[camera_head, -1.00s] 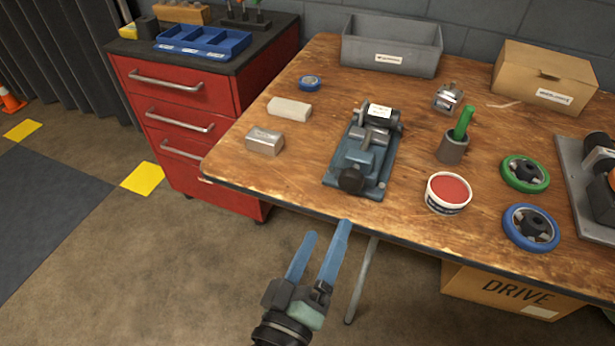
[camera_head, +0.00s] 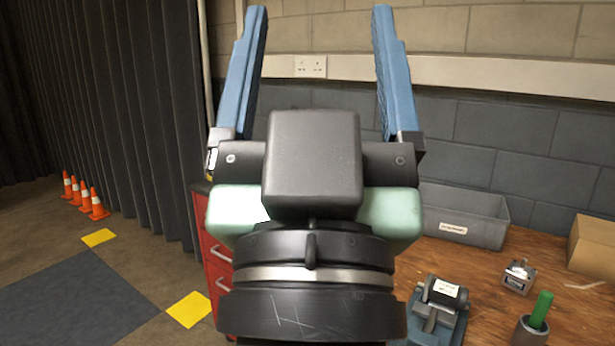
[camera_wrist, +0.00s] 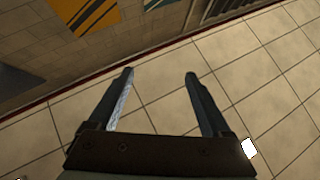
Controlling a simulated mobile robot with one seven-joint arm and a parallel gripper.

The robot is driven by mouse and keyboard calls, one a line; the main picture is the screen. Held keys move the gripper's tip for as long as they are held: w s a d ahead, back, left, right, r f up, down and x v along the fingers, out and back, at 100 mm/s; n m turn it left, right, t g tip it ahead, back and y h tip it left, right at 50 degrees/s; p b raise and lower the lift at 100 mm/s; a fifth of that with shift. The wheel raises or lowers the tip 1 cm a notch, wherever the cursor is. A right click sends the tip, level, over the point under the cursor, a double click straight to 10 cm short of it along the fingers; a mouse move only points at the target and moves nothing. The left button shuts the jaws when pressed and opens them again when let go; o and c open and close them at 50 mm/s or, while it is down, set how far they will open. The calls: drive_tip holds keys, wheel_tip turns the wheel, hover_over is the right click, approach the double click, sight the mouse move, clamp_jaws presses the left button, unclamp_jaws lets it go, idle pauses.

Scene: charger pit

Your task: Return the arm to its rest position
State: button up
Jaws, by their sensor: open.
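My gripper (camera_head: 318,75) is raised close in front of the head camera, with its two blue fingers pointing up and spread wide apart. Nothing is between the fingers. In the wrist view, my gripper (camera_wrist: 159,78) is also open and empty, with a tiled surface and a wall behind it. My wrist hides the middle of the head view, including much of the red drawer cabinet (camera_head: 217,262) and the left part of the workbench.
The wooden workbench (camera_head: 585,310) is at the lower right, with a grey bin (camera_head: 465,213), a blue-based fixture (camera_head: 436,312), a cup with a green handle (camera_head: 532,328) and a cardboard box (camera_head: 594,245). Orange cones (camera_head: 95,204) stand by the dark curtain at left.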

wheel_tip(320, 180, up, 29)
drive_tip(key=s+y+p, duration=0.1)
drive_tip(key=p, duration=2.6)
drive_tip(key=shift+s+a+t, duration=0.25)
drive_tip(key=shift+a+t, duration=0.15)
